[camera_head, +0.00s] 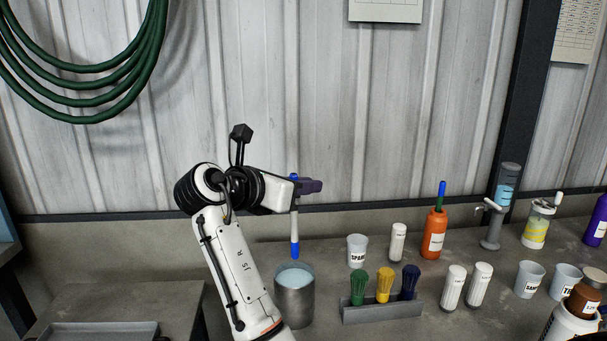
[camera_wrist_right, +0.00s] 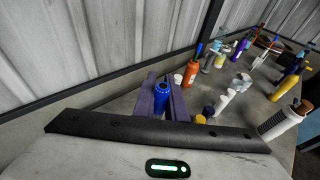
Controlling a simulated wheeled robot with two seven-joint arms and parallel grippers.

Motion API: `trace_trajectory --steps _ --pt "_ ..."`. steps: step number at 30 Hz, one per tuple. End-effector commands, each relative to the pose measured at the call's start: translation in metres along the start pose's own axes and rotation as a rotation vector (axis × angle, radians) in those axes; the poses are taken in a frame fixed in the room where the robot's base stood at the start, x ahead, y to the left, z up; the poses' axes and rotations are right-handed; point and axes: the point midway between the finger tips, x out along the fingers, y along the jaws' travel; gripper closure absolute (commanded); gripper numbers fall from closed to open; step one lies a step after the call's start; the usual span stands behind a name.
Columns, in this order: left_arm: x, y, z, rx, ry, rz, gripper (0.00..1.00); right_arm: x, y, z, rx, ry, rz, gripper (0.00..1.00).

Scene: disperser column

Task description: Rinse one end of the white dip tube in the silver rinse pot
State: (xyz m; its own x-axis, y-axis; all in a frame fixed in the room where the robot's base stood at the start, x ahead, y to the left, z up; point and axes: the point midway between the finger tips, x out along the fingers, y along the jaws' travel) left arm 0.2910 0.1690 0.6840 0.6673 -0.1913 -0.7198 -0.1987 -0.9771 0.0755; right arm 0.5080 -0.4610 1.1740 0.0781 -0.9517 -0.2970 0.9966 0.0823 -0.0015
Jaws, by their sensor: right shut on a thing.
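The white dip tube (camera_head: 294,225) has blue ends and hangs upright from my right gripper (camera_head: 308,186). The gripper's purple fingers are shut around the tube near its top. In the right wrist view, the tube's blue upper end (camera_wrist_right: 162,92) stands between the fingers (camera_wrist_right: 161,104). The silver rinse pot (camera_head: 294,304) stands on the bench below, with pale blue liquid inside. The tube's blue lower end appears just above the pot's back rim, clear of the liquid. My left gripper is in neither view.
A grey holder (camera_head: 382,312) with green, yellow and blue brushes stands right of the pot. A spare cup (camera_head: 357,251), white bottles and an orange bottle (camera_head: 433,235) with a blue-green tube stand beyond. A lower grey surface (camera_head: 130,300) lies at left.

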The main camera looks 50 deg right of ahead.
Motion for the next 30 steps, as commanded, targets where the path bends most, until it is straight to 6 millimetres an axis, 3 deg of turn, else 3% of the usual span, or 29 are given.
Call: trace_trajectory --steps 10,30 --pt "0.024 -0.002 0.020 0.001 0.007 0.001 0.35 0.010 0.000 -0.033 0.001 0.000 0.000 1.00" --pt "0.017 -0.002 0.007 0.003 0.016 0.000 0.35 0.029 0.000 -0.092 -0.001 0.002 0.000 1.00"
